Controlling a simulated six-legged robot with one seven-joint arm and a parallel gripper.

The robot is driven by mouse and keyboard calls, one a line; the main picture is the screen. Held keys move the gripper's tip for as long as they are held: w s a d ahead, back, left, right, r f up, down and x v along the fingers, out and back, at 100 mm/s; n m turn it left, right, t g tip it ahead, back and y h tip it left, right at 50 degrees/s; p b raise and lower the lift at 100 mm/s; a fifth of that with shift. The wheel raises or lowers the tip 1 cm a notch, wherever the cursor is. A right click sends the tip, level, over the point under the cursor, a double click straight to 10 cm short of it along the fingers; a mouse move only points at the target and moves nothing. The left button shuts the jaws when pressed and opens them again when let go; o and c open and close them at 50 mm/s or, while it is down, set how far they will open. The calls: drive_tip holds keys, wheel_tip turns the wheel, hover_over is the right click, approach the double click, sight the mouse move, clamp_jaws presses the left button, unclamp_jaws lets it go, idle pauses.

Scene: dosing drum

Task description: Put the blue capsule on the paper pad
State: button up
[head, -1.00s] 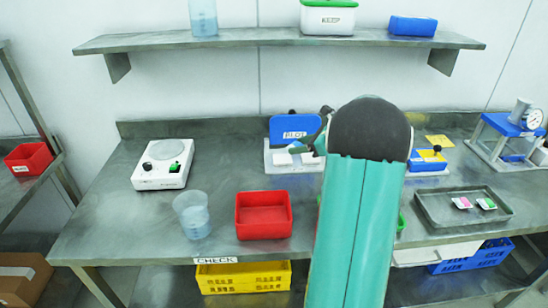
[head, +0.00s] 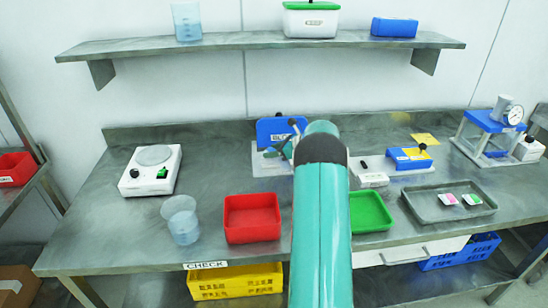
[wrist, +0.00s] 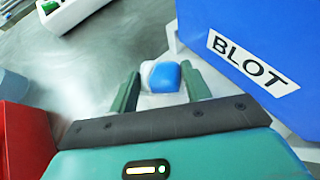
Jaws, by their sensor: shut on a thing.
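My gripper (wrist: 160,88) is shut on the blue capsule (wrist: 166,78), which shows blue and white between the two dark green fingers in the wrist view. The blue panel marked BLOT (wrist: 245,45) stands close on the right. In the head view my gripper (head: 286,150) is in front of the blue BLOT panel (head: 270,130), partly hidden by my arm, and the capsule cannot be made out. A white base (head: 262,164) lies below the panel. Whether the paper pad lies on it is hard to tell. A pale surface (wrist: 160,101) shows just below the capsule.
A red tray (head: 252,237) and a green tray (head: 370,223) stand at the front edge. A scale (head: 150,181) and a beaker (head: 182,225) are on the left. A grey tray (head: 425,211) with small pieces is on the right. A yellow sheet (head: 426,139) lies at the back.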

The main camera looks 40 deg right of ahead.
drive_tip(key=shift+f, duration=1.4)
drive_tip(key=shift+f, duration=0.15)
drive_tip(key=o, duration=0.9)
drive_tip(key=shift+o, duration=0.3)
